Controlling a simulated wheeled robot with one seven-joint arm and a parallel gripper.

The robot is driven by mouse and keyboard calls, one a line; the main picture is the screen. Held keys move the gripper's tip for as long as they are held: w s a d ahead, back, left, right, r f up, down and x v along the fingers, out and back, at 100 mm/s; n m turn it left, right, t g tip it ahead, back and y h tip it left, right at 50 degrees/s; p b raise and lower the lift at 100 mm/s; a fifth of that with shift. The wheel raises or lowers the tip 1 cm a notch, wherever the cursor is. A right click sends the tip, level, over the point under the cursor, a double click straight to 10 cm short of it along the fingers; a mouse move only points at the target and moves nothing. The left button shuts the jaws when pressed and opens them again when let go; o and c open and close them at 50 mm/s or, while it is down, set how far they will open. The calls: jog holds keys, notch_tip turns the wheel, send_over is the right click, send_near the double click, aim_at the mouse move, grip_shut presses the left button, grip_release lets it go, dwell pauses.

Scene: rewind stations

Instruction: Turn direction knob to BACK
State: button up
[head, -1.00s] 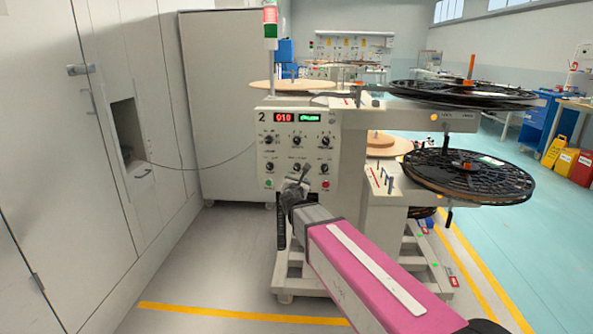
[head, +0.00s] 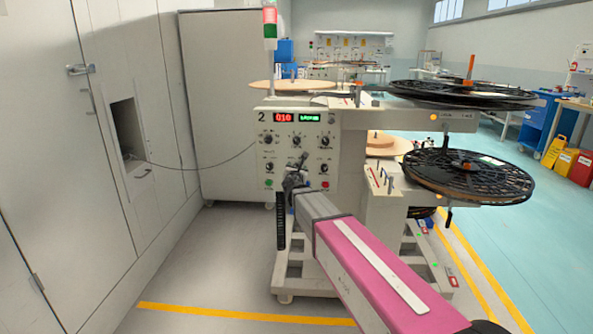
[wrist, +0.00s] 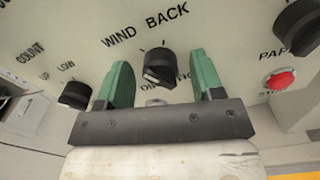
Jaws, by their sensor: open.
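The direction knob (wrist: 158,68) is a black round knob on the pale panel in the wrist view. The words WIND and BACK stand above it, and its own name below is partly covered. A pale mark shows on its lower left side; I cannot tell for sure which word it points to. My gripper (wrist: 161,76) is open, with one green finger on each side of the knob. I see a gap on both sides, and the depth to the panel is unclear. In the head view my gripper (head: 293,178) is in front of the panel's lower part, hiding some of it.
A second knob (wrist: 75,95) with LOW and UP marks is to the left. A red button (wrist: 280,79) and another black knob (wrist: 298,28) are to the right. In the head view, black reels (head: 468,175) stick out right of the machine (head: 345,150).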

jog(key=shift+c, duration=0.2)
jog(key=c, duration=0.9)
jog(key=shift+m, duration=0.3)
jog(key=m, duration=0.5)
jog(key=shift+m, duration=0.3)
jog(key=m, duration=0.5)
jog(key=shift+m, duration=0.3)
jog(key=o, duration=0.9)
